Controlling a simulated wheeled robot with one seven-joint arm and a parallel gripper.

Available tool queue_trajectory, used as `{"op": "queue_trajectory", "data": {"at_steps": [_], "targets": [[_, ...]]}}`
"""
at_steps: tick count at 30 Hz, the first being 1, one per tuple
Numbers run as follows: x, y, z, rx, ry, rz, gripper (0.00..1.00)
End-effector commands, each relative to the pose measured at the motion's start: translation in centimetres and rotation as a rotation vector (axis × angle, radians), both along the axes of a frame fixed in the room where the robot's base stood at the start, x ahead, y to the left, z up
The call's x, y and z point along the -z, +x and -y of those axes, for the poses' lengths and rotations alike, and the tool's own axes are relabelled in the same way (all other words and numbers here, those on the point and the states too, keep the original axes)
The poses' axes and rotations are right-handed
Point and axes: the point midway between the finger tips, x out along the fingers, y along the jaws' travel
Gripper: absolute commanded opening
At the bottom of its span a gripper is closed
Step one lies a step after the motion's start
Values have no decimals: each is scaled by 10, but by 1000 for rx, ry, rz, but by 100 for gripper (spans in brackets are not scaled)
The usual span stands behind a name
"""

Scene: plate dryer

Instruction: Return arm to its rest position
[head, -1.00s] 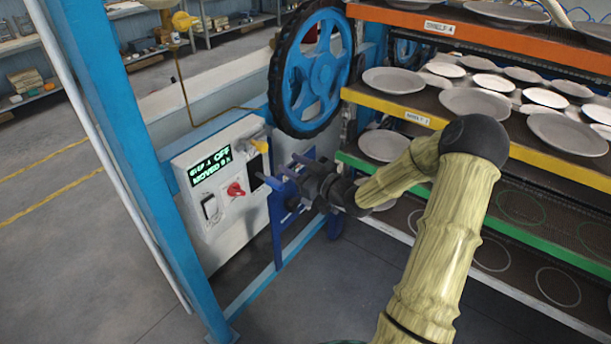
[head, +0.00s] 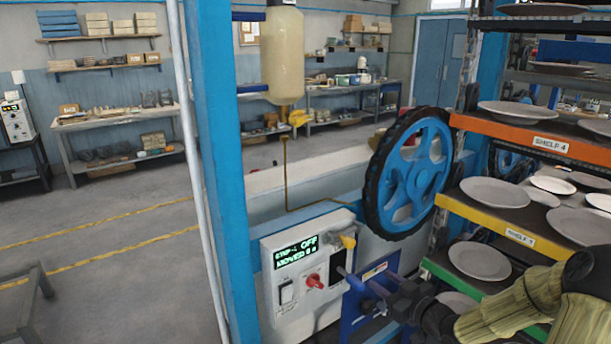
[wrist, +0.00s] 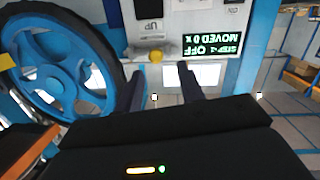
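My arm (head: 520,305) reaches in from the lower right of the head view, in front of the plate rack. My gripper (head: 360,290) is beside the control panel (head: 300,300), at the panel's right side. In the wrist view my gripper (wrist: 162,76) shows two dark fingers apart, with nothing between them. The upside-down panel (wrist: 215,18) lies beyond the fingertips; I cannot tell the exact gap. Its display (wrist: 213,45) reads OFF and MOVED 0. The panel has a red knob (head: 314,281) and a yellow knob (head: 348,241).
The blue handwheel (head: 415,172) with a black rim stands above my gripper. The rack on the right holds several plates (head: 495,192) on an orange-edged shelf (head: 540,142) and others. A blue post (head: 220,150) stands left of the panel. Open floor (head: 120,270) lies further left.

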Motion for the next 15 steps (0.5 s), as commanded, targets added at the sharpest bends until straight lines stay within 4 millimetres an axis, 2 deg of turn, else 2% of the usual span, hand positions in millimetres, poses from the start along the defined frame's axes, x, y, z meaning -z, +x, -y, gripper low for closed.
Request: {"op": "queue_trajectory", "data": {"at_steps": [3, 8, 15], "targets": [[17, -3, -20, 18, -83, -158, 38], [37, -23, -34, 95, -197, -401, 38], [40, -75, -45, 256, -301, -709, 38]]}}
